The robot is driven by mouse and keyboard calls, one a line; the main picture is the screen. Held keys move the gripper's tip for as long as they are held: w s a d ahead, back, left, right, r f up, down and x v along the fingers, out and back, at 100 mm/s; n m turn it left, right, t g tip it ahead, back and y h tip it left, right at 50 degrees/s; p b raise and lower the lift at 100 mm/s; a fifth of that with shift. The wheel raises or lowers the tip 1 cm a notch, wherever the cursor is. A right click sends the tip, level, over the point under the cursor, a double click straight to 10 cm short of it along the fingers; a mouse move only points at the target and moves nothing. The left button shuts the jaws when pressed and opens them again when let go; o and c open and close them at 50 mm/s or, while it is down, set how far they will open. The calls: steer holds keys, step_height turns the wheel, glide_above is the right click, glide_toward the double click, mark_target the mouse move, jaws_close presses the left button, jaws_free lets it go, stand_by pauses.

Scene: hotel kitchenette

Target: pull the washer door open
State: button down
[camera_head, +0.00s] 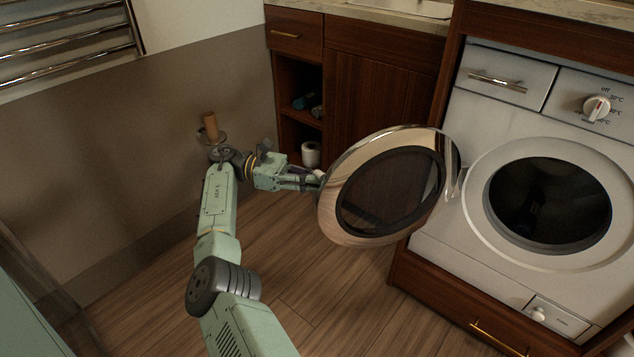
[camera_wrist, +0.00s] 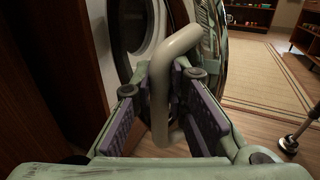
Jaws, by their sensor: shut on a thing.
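The white washer (camera_head: 545,130) stands at the right in the head view, under the counter. Its round door (camera_head: 335,226), a shiny ring with dark glass, stands swung wide out to the left of the dark drum opening (camera_head: 545,200). My gripper (camera_head: 314,181) is at the door's outer left edge. In the wrist view, my gripper (camera_wrist: 165,110) has its purple pads on either side of a pale bent door handle (camera_wrist: 172,62), shut on it. The door's rim (camera_wrist: 212,35) shows behind the handle, and the drum opening (camera_wrist: 132,25) is to the left.
A dark wood cabinet (camera_head: 380,100) stands behind the door, with open shelves at its left. A paper roll (camera_head: 311,153) is on the lowest shelf. A wall (camera_head: 100,150) runs along the left. Wooden floor (camera_head: 330,290) is clear below the door. A rug (camera_wrist: 265,75) lies beyond.

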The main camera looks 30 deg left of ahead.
steer(key=c, duration=1.6)
jaws_free()
steer(key=shift+o, duration=0.2)
step_height(320, 180, up, 10)
steer(key=shift+r, duration=0.1)
